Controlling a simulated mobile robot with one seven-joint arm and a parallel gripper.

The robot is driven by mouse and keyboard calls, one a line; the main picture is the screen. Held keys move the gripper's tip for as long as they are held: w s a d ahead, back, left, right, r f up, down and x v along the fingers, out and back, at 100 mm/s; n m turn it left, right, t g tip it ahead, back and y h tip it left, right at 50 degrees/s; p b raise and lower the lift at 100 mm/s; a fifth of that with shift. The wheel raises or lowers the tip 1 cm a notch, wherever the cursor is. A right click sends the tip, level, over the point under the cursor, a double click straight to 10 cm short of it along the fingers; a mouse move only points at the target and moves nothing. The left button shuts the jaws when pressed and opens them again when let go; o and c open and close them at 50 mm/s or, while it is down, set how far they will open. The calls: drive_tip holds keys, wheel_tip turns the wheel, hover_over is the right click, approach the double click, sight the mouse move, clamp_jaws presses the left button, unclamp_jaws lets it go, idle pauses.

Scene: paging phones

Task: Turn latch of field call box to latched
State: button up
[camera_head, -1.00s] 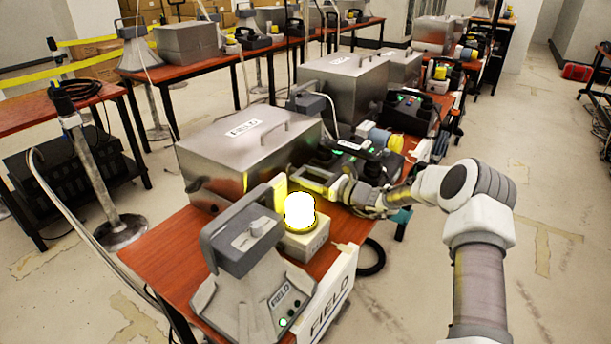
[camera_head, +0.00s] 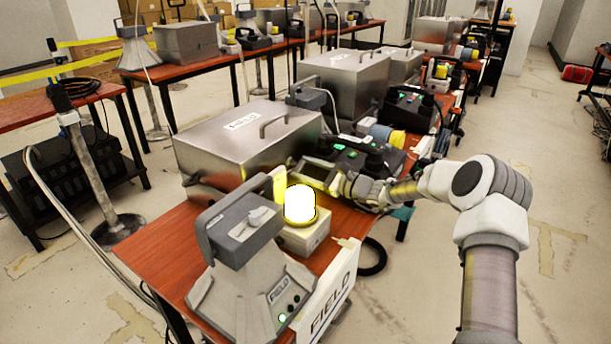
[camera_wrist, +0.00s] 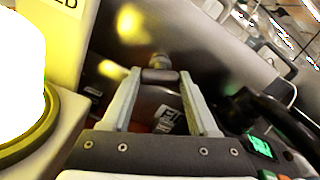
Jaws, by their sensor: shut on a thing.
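The field call box (camera_head: 222,151) is a grey metal case with a FIELD label and a lid handle, standing on the near red table. Its side wall (camera_wrist: 205,45) fills the upper part of the wrist view. The latch (camera_wrist: 160,75) is a small dark cylinder-like piece at that wall, between my fingertips. My gripper (camera_wrist: 158,80) is shut on the latch, one finger on each side. In the head view my gripper (camera_head: 297,170) is at the case's right side, behind the lit lamp; the latch is hidden there. The latch's turn angle cannot be told.
A glowing lamp (camera_head: 300,205) on a pale base stands close to my gripper's left in the wrist view. A grey horn speaker (camera_head: 245,270) stands at the table's front. A black console (camera_head: 350,158) with green lights lies behind my gripper.

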drive_tip(key=n+b, duration=0.6)
drive_tip(key=shift+f, duration=0.25)
drive_tip(key=n+b, duration=0.1)
drive_tip(key=n, duration=0.2)
drive_tip(key=shift+r, duration=0.15)
drive_tip(key=shift+n, duration=2.2)
drive_tip(key=o, duration=1.4)
drive_tip(key=shift+r, duration=0.1)
drive_tip(key=shift+d, duration=0.1)
drive_tip(key=shift+p+v, duration=2)
drive_tip(key=shift+v, duration=6.7)
